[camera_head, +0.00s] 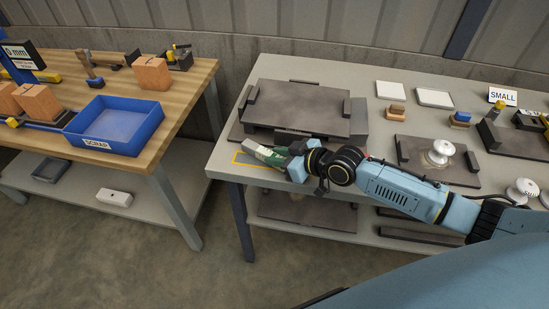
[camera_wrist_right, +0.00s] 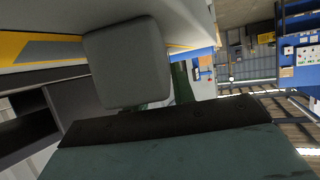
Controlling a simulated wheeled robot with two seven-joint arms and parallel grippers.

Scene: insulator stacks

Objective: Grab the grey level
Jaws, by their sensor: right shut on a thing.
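The level (camera_head: 264,154), a short bar that looks pale grey and green, shows at the left front of the grey table, over a yellow outline. My right gripper (camera_head: 284,158) is shut on its right end in the head view. The gripper hides part of it. I cannot tell whether the level touches the table. In the right wrist view a grey rounded block (camera_wrist_right: 125,62) and a wide dark green surface (camera_wrist_right: 180,152) fill the close foreground; I cannot tell which parts are jaw and which are level. My left gripper is not in view.
A dark raised plate (camera_head: 300,105) stands just behind the gripper. A dark plate with a white insulator (camera_head: 438,152) lies to the right. The yellow outline (camera_head: 240,158) is near the table's left edge. A wooden bench with a blue scrap bin (camera_head: 115,125) stands left, across a gap.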

